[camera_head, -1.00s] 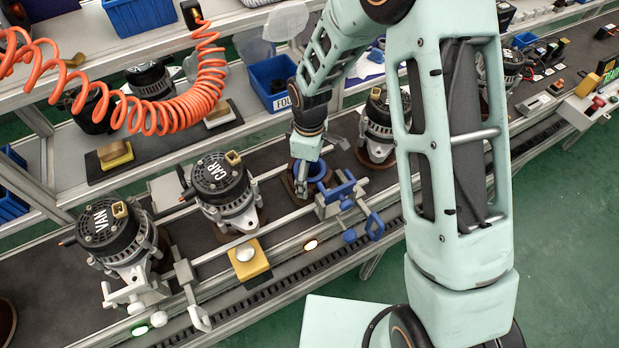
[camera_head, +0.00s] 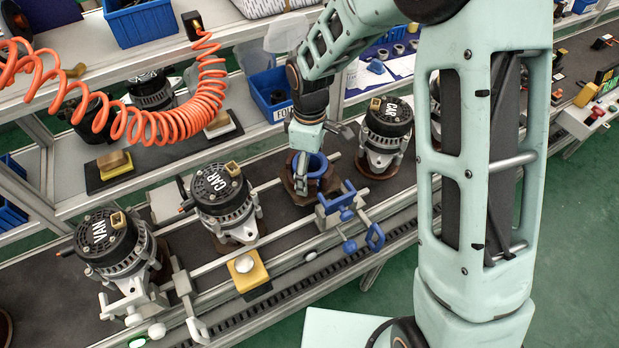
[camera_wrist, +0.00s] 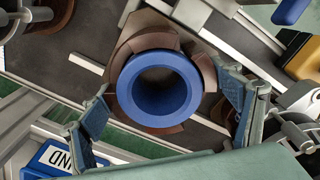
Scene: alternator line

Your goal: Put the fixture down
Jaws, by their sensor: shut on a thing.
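The fixture shows as a thick blue ring (camera_wrist: 161,88) on a brown base (camera_wrist: 150,33) in the wrist view. The head view shows the blue ring (camera_head: 316,164) and brown base over the dark conveyor, between two alternators marked CAR. My gripper (camera_wrist: 168,105) has one finger at each side of the fixture and is shut on it. The exact finger contact is hard to see. In the head view my gripper (camera_head: 309,160) points down and partly hides the ring. I cannot tell whether the base touches the belt.
A blue clamp (camera_head: 340,203) stands at the rail just in front of the fixture. One CAR alternator (camera_head: 220,190) is to its left, the other (camera_head: 388,125) close on its right. The VAN alternator (camera_head: 107,235) is farther left. A blue bin (camera_head: 268,90) is behind on the shelf.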

